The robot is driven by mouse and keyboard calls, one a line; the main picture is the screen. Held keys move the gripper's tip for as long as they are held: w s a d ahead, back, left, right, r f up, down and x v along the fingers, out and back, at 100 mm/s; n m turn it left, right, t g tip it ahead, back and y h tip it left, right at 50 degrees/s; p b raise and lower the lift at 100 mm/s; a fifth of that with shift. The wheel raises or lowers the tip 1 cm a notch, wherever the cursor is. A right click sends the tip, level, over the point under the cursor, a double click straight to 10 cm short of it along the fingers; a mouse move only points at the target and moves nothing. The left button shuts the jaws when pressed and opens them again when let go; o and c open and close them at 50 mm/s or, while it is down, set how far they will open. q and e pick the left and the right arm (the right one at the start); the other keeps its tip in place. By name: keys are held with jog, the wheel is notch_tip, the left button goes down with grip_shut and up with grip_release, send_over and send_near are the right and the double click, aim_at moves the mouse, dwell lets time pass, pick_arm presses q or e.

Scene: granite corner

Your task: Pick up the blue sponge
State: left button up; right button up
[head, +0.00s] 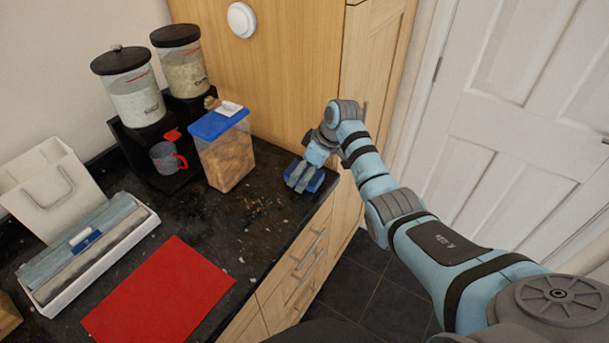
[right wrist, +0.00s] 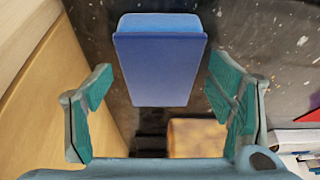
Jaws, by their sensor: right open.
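The blue sponge (head: 316,181) lies on the dark granite counter near its right end, beside the wooden cabinet side. My right gripper (head: 300,177) is over it and hides part of it in the head view. In the right wrist view the sponge (right wrist: 160,65) shows a darker blue face and a lighter blue edge. The open fingers of the right gripper (right wrist: 168,95) stand on either side of it, with gaps on both sides. I cannot tell how far the sponge is below the fingertips. My left gripper is not in view.
A clear container with a blue lid (head: 226,150) stands left of the gripper. A grey mug (head: 165,158) and two black-lidded jars (head: 130,88) are farther left. A red mat (head: 160,298) lies at the front. The wooden cabinet (head: 275,70) rises behind. Crumbs dot the counter.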

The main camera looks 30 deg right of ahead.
jog(key=shift+f, duration=0.1)
jog(key=c, duration=1)
jog(key=shift+c, duration=0.2)
jog(key=shift+r, duration=0.5)
notch_tip(320, 180, up, 20)
jog(key=p, duration=0.1)
jog(key=shift+f, duration=0.2)
